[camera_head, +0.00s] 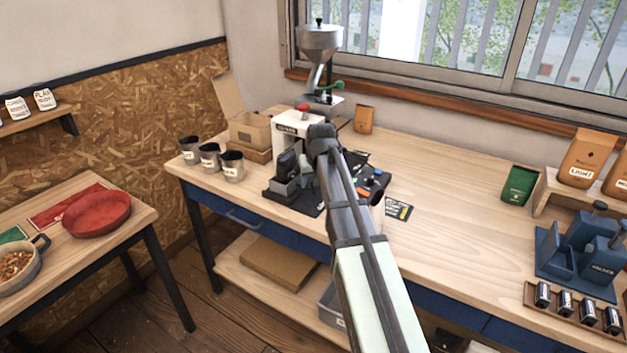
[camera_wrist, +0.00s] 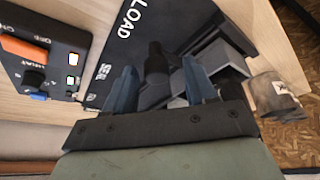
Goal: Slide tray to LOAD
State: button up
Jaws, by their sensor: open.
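The tray (camera_wrist: 222,57) is a grey, box-like piece on a dark base strip (camera_wrist: 112,55) in the wrist view. The strip carries the white word LOAD and a second, smaller label nearer my gripper. A dark upright knob or handle (camera_wrist: 155,62) stands beside the tray. My gripper (camera_wrist: 159,70) is open, with one blue-grey finger on each side of this handle; I cannot tell whether they touch it. In the head view the grey tray (camera_head: 286,188) sits at the front of the white sealing machine (camera_head: 291,127), partly behind my gripper and arm.
A control panel (camera_wrist: 38,62) with an orange switch lies left of the strip. Metal cups (camera_head: 209,157) stand left of the machine, and a cardboard box (camera_head: 250,131) stands behind them. A grinder (camera_head: 320,45) rises behind the machine. The right-middle bench (camera_head: 455,205) is clear.

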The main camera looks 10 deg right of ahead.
jog(key=shift+r, duration=0.1)
jog(key=v, duration=1.3)
jog(key=shift+s+r, duration=0.2)
jog(key=s+a+f+g, duration=0.1)
jog(key=s+a+f, duration=0.35)
jog(key=f, duration=0.55)
jog(key=s+a+f+g, duration=0.2)
jog(key=s+a+f, duration=0.3)
jog(key=f, duration=0.5)
jog(key=s+d+f+g, duration=0.1)
jog(key=s+f, duration=0.2)
jog(key=f, duration=0.5)
jog(key=s+f+g, duration=0.1)
jog(key=s+f, duration=0.2)
jog(key=f, duration=0.6)
jog(key=s+d+f+g, duration=0.2)
jog(key=s+f+g, duration=0.1)
jog(key=s+f, duration=1.1)
jog(key=s+d+f+g, duration=0.3)
jog(key=s+f, duration=1.1)
jog(key=s, duration=0.7)
jog(key=shift+s, duration=0.3)
